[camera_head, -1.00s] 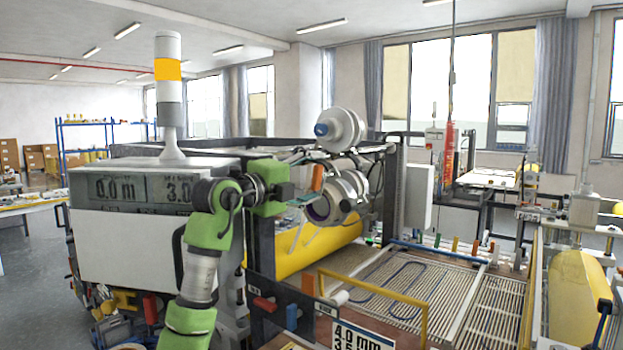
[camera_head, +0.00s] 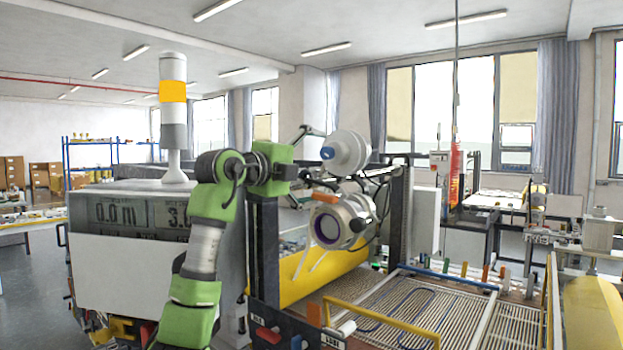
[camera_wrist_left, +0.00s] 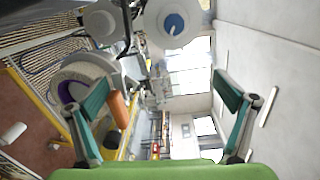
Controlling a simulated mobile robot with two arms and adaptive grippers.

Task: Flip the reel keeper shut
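The lower white reel (camera_head: 340,222) with a purple-rimmed core sits on the machine, and it also shows in the left wrist view (camera_wrist_left: 85,80). An orange handle (camera_head: 326,197), which looks like the keeper's grip, lies nearly level across the top of this reel. In the left wrist view the handle (camera_wrist_left: 120,110) is just inside the left-hand finger; contact cannot be told. My left gripper (camera_head: 311,166) is wide open and empty, its teal fingers (camera_wrist_left: 161,97) far apart, beside the reels. The keeper's arm is mostly hidden. My right gripper is out of view.
A second white reel with a blue hub (camera_head: 346,152) stands just above. A yellow roll (camera_head: 318,262) lies below. The machine's display box (camera_head: 130,240) with a lamp tower (camera_head: 173,115) is at the left. A slatted bed (camera_head: 400,303) extends right.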

